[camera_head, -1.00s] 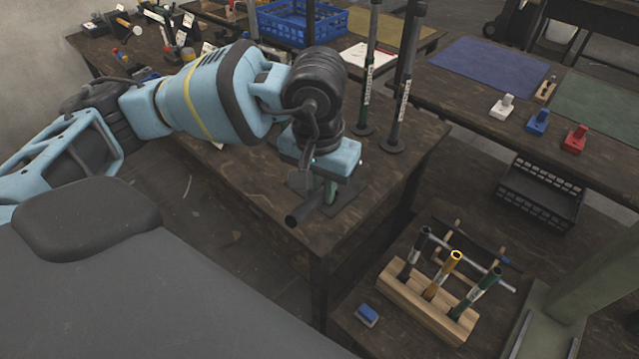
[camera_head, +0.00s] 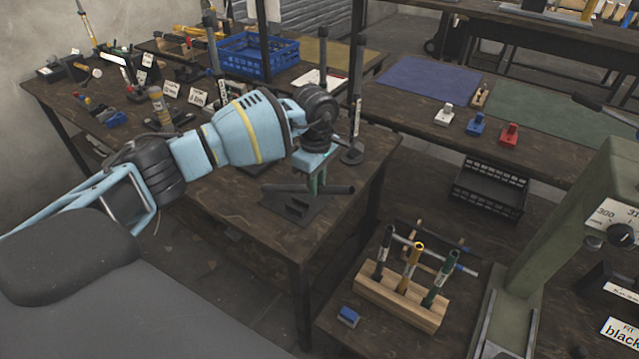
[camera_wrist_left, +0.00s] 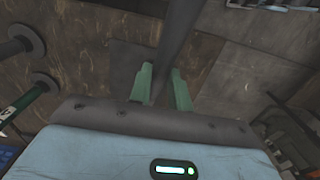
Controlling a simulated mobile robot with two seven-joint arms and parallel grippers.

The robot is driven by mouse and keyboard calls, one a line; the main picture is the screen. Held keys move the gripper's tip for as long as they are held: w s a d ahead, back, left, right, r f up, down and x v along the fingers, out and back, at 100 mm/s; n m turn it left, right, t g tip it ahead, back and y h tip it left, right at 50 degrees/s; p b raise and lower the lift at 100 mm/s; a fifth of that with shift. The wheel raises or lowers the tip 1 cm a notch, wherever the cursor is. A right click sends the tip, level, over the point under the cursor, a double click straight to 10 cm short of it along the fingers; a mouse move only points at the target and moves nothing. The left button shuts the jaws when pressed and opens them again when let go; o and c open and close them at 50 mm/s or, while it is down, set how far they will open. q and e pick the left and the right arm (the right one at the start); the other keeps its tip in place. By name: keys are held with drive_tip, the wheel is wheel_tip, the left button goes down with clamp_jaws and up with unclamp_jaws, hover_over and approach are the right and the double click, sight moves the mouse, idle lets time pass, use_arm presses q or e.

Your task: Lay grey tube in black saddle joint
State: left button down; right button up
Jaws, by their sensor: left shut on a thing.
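My left gripper (camera_head: 317,188) points down over the wooden table, its green fingers shut on a dark grey tube (camera_head: 340,189). The tube lies roughly level, just above a dark flat stand (camera_head: 287,206). In the left wrist view the tube (camera_wrist_left: 183,30) runs away between the fingers (camera_wrist_left: 163,88). I cannot make out the black saddle joint for certain. A dark block (camera_head: 603,284) sits by the green press at the right, near a card reading "black" (camera_head: 622,332). My right gripper is not in view.
Upright posts (camera_head: 353,110) on round bases stand just behind the gripper. White, blue and red joints (camera_head: 475,124) sit on the far table. A wooden rack (camera_head: 400,302) holds several coloured tools. The green press (camera_head: 560,210) rises at the right. The table's near left is clear.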

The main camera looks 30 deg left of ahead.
sight(297, 207)
use_arm(q)
drive_tip(key=shift+w+a+f, duration=0.15)
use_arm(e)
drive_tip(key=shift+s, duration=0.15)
use_arm(q)
drive_tip(key=y, duration=0.3)
drive_tip(key=shift+d+r+p, duration=0.2)
drive_tip(key=shift+p, duration=0.15)
drive_tip(key=y, duration=0.2)
drive_tip(key=shift+d+y, duration=0.1)
drive_tip(key=shift+y, duration=0.2)
drive_tip(key=shift+a+f+b, duration=0.2)
drive_tip(key=shift+f+b, duration=0.15)
drive_tip(key=shift+f, duration=1.15)
drive_tip(key=shift+d+f, duration=0.1)
drive_tip(key=shift+f, duration=0.75)
drive_tip(key=shift+f+b, duration=0.9)
drive_tip(key=shift+f, duration=1.2)
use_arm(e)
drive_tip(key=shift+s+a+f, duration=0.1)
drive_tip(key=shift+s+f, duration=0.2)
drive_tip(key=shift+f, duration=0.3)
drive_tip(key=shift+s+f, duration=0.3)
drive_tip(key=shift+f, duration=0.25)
